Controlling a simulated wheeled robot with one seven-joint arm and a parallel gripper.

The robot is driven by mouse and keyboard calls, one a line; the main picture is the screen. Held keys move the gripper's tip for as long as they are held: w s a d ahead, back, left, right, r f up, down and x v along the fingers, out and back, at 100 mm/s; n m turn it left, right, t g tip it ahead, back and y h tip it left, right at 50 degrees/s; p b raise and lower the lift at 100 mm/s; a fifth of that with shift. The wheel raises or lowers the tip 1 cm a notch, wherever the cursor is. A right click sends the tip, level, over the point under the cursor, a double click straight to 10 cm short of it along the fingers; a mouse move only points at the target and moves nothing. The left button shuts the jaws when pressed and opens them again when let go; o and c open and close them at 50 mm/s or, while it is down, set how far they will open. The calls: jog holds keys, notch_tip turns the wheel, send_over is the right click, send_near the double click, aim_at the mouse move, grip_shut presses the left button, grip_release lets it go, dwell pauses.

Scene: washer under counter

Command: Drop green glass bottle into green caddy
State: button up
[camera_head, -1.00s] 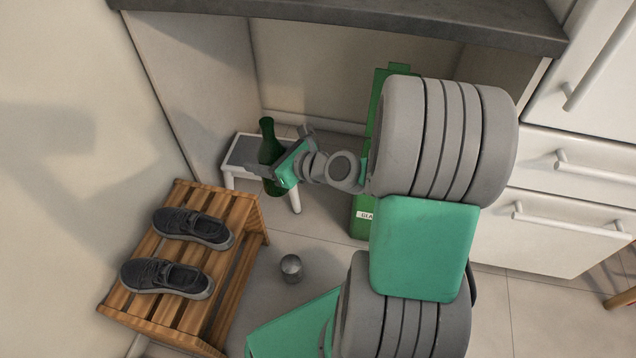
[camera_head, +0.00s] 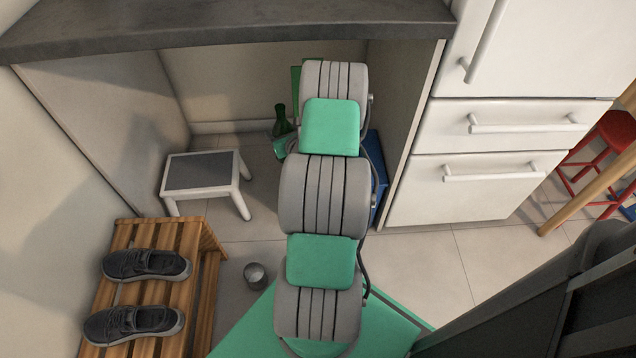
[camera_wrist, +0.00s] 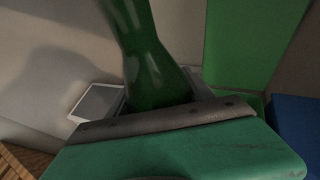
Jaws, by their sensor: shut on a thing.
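The green glass bottle (camera_head: 282,121) shows beside my arm in the head view, neck up. In the wrist view the bottle (camera_wrist: 148,65) stands between the jaws of my gripper (camera_wrist: 165,115), which is shut on it. The green caddy (camera_head: 295,88) is mostly hidden behind my arm in the head view; only a strip of it shows at the back under the counter. In the wrist view the caddy's green panel (camera_wrist: 255,45) rises just right of the bottle, apart from it. The caddy's opening is not clearly visible.
A small stool (camera_head: 203,171) with a grey top stands left under the counter (camera_head: 230,20). A blue container (camera_head: 377,165) is right of my arm. A wooden rack (camera_head: 204,240) with shoes and a metal cup (camera_head: 255,273) are at the lower left. White drawers (camera_head: 478,188) stand right.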

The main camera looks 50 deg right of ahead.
jog(key=s+d+f+m+g+h+p, duration=0.1)
jog(key=s+d+f+m+h, duration=0.15)
jog(key=s+d, duration=0.2)
jog(key=s+d+f+m+g+h, duration=0.1)
jog(key=s+d+f, duration=0.25)
jog(key=d, duration=0.25)
notch_tip(320, 180, down, 6)
jog(key=b, duration=0.4)
jog(key=shift+w+b, duration=0.15)
jog(key=shift+b, duration=0.15)
jog(key=shift+d+f, duration=0.1)
jog(key=o, duration=1.7)
jog(key=shift+p+v, duration=1.2)
jog(key=shift+v, duration=2.7)
jog(key=shift+w, duration=0.1)
